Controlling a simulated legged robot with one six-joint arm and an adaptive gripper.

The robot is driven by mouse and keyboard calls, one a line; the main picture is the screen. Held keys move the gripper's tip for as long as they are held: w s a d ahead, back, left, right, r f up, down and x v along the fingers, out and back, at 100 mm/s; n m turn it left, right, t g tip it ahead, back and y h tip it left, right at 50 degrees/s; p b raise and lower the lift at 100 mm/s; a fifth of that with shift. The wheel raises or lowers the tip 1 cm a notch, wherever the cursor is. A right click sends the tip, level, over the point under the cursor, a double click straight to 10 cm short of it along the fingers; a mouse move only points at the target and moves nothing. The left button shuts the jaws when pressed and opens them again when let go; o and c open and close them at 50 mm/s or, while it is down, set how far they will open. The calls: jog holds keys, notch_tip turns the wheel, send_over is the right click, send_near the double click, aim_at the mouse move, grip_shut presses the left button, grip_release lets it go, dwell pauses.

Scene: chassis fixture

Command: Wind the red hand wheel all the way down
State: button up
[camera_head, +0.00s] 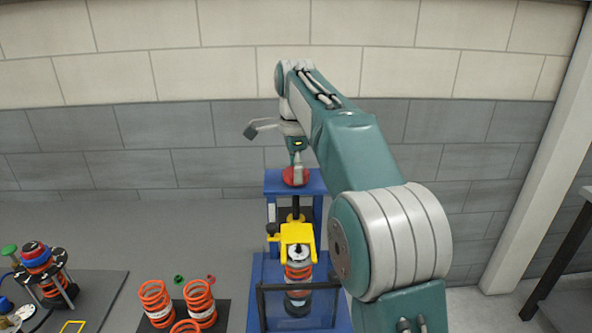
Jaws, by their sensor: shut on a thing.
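The red hand wheel (291,177) sits on top of the blue press frame (277,187), at the head of a dark vertical screw (296,208). My gripper (297,176) reaches down onto the wheel from above and is shut on it; the fingers hide part of the wheel. Below the screw, a yellow yoke (297,233) sits over an orange coil spring (298,272) on a strut standing upright in the press. The yoke appears to be at or close to the strut's top; I cannot tell whether they touch.
A dark guard frame (262,310) stands in front of the strut. An assembled strut (42,262) stands on a grey board at far left. A white column (540,150) rises at right.

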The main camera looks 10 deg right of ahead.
jog(key=m, duration=0.5)
jog(key=shift+f+m, duration=0.1)
jog(key=shift+m, duration=0.2)
jog(key=m, duration=0.5)
jog(key=o, duration=1)
jog(key=shift+w, duration=0.1)
jog(key=shift+c, duration=0.2)
jog(key=shift+r, duration=3.6)
